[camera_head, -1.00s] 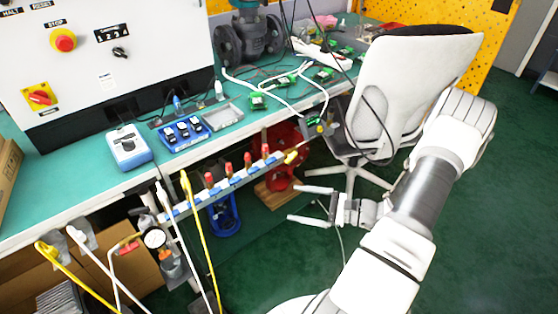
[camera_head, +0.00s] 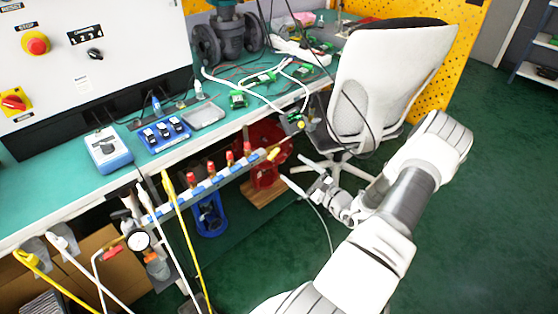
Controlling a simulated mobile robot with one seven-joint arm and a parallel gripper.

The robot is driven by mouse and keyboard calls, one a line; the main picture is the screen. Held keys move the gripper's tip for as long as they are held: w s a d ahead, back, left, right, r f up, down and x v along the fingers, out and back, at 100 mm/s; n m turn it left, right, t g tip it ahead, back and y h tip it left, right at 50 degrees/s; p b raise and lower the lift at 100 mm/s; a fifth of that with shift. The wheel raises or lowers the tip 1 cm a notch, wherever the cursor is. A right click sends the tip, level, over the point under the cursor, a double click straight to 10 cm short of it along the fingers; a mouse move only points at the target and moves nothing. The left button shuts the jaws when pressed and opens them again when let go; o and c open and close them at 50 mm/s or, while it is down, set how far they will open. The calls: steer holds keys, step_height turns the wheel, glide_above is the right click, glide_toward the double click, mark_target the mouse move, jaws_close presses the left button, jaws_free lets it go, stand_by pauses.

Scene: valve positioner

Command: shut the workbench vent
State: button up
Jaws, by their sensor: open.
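A manifold rail (camera_head: 203,190) with blue fittings and several red-topped valves (camera_head: 229,158) runs along the front edge of the workbench (camera_head: 78,203). A yellow-tipped fitting (camera_head: 273,154) sticks out at its right end. None of these carries a label I can read, so I cannot tell for certain which one is the vent. My gripper (camera_head: 290,167) is open and empty, right of the rail's right end and close to the yellow fitting in the picture. I see no contact between them; the depth gap is hard to judge.
An office chair (camera_head: 352,110) stands just behind and right of my gripper. A cable (camera_head: 330,232) hangs near it. A red wheel (camera_head: 265,150) sits under the bench. Green floor (camera_head: 450,250) is clear at right.

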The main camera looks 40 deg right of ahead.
mark_target(274, 154)
steer(key=w+b, duration=0.1)
steer(key=w, duration=0.7)
steer(key=shift+a, duration=0.3)
steer(key=shift+c, duration=0.3)
steer(key=c, duration=1.3)
steer(key=shift+n, duration=0.4)
steer(key=shift+s+n+b, duration=0.1)
steer(key=shift+n+b, duration=1.65)
steer(key=shift+n, duration=4.25)
